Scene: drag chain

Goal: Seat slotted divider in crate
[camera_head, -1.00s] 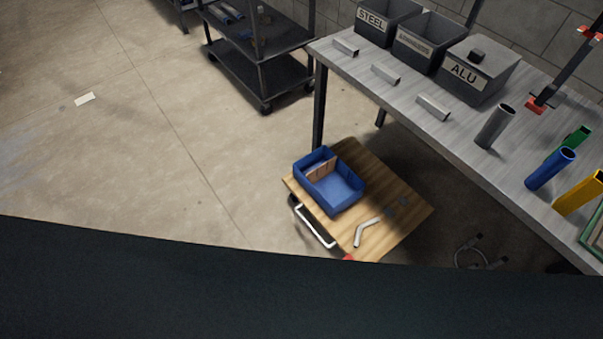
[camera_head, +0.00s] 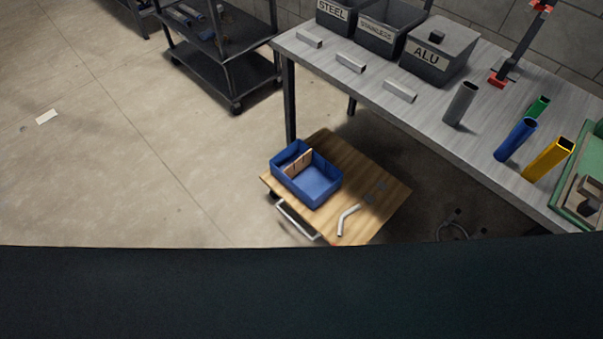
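A blue crate (camera_head: 317,194) stands on a low wooden-topped cart (camera_head: 385,200) in the middle of the head view. A brown divider (camera_head: 298,163) is in the crate, standing across it towards its left part. It looks slightly tilted, and its top edge shows above the crate's inside. Whether it sits in any slots is too small to tell. Neither of my grippers shows in the view.
A bent silver tube (camera_head: 347,219) lies on the cart beside the crate. A grey workbench (camera_head: 400,116) behind holds labelled bins, including the ALU bin (camera_head: 440,52), and several coloured tubes. A dark shelf trolley (camera_head: 215,62) stands at the back. The floor at left is open.

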